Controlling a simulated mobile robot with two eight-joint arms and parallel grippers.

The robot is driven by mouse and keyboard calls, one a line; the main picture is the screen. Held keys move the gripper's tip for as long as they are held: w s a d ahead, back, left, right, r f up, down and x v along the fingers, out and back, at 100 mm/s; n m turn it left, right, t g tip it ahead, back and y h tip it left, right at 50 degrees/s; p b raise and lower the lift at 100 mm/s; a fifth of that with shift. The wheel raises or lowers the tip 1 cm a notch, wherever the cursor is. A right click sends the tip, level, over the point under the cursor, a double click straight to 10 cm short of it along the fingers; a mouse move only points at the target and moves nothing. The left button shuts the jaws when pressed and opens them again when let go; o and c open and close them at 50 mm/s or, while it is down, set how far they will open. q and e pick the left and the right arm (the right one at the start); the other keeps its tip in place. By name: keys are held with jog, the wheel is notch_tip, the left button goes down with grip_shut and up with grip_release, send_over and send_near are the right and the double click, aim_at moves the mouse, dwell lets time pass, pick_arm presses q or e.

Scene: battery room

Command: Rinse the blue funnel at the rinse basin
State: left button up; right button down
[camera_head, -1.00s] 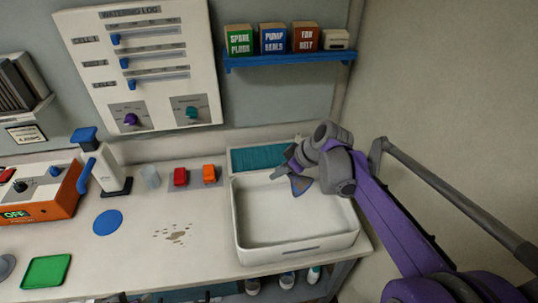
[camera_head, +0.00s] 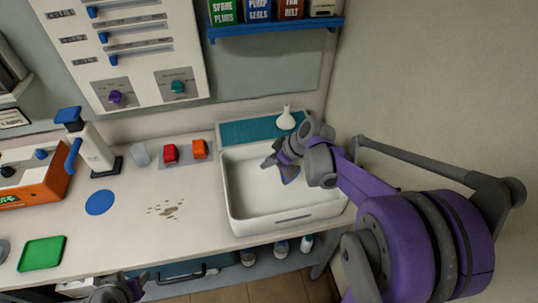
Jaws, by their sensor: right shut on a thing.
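The rinse basin (camera_head: 285,218) is a white rectangular tub at the right end of the bench. My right gripper (camera_head: 281,167) is over the basin's back half, shut on the blue funnel (camera_head: 290,174). The funnel looks dark blue-grey, is tilted, and is partly hidden by the fingers. Whether it touches the basin floor is not clear. My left gripper (camera_head: 115,292) is at the bottom edge, below the bench front and cut off by the frame; its fingers do not show clearly.
A brown spill (camera_head: 166,209) marks the bench. A blue shelf (camera_head: 275,29) hangs above.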

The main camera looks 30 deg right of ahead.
notch_tip(320, 180, down, 5)
jog(key=shift+s+r+b, duration=0.15)
jog(key=shift+b, duration=0.85)
pick_arm(q)
jog(key=shift+s+f+b, duration=0.1)
jog(key=shift+s+f, duration=0.3)
jog(key=shift+f, duration=0.35)
jog(key=shift+s+f+b, duration=0.15)
jog(key=shift+s+f, duration=0.25)
jog(key=shift+f, duration=0.3)
jog(key=shift+s+f+b, duration=0.1)
jog(key=shift+s+f, duration=0.3)
jog(key=shift+f, duration=0.35)
pick_arm(e)
jog(key=shift+f, duration=0.7)
pick_arm(q)
jog(key=shift+w+r+p, duration=0.5)
jog(key=shift+r+p, duration=0.05)
jog(key=shift+r, duration=0.3)
jog(key=shift+w+r+p, duration=0.45)
jog(key=shift+r+p, duration=0.15)
jog(key=shift+r, duration=0.25)
jog(key=shift+w+r+p, duration=0.5)
jog(key=shift+r+p, duration=0.05)
jog(key=shift+r, duration=0.3)
pick_arm(e)
notch_tip(320, 180, up, 13)
jog(key=shift+r, duration=0.2)
jog(key=shift+r, duration=0.1)
jog(key=shift+r, duration=1.9)
